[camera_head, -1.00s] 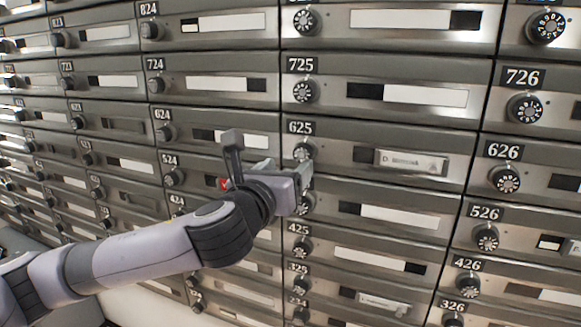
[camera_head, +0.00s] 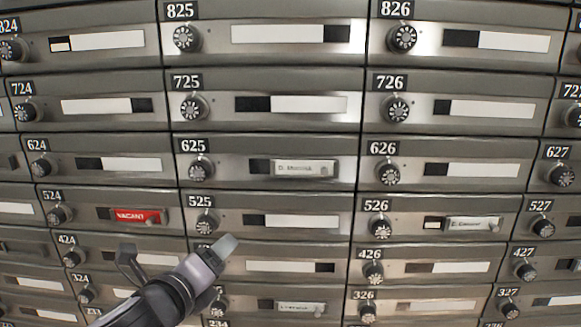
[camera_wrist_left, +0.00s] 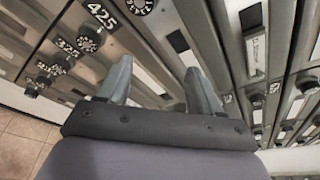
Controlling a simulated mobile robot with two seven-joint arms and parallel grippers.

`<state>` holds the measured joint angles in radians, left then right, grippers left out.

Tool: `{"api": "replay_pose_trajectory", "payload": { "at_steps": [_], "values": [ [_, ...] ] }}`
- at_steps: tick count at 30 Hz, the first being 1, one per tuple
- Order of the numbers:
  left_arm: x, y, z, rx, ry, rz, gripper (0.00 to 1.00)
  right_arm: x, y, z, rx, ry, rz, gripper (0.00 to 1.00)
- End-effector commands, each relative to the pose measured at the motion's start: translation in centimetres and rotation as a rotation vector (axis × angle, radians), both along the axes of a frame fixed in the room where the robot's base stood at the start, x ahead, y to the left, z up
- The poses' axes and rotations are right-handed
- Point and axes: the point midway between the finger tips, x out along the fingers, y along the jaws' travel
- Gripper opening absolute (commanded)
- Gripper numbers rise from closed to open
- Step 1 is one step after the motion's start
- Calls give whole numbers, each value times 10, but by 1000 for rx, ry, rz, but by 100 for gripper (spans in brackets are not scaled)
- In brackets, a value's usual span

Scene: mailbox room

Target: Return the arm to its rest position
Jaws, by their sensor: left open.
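My left arm comes in from the bottom left in the head view. My right gripper is in neither view.
A wall of metal mailboxes with numbered dials fills the head view. Box 625 has a name plate (camera_head: 303,169), and box 524 has a red VACANT plate (camera_head: 137,215). A tiled floor (camera_wrist_left: 22,140) shows at the lower left in the wrist view.

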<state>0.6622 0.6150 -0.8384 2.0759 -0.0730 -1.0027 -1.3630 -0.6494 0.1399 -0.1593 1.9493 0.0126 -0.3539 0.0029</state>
Motion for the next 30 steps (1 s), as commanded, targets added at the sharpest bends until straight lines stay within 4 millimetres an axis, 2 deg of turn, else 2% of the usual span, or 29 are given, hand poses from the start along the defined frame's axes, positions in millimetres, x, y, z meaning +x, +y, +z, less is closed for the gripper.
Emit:
{"api": "replay_pose_trajectory", "payload": {
  "at_steps": [1, 6, 13, 20, 24, 30],
  "values": [
    [-6, -5, -22, -108, 61, 1, 65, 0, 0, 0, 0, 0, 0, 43],
    [-25, -15, -77, -471, 234, 41, 65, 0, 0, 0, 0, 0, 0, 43],
    [-62, -12, -153, -951, 458, 187, 65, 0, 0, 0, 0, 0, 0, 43],
    [-116, 7, -228, -1409, 627, 431, 65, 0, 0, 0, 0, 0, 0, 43],
    [-159, 26, -272, -1667, 686, 622, 65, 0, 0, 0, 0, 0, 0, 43],
    [-215, 52, -315, -1929, 696, 856, 65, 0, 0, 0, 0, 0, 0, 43]
  ]
}}
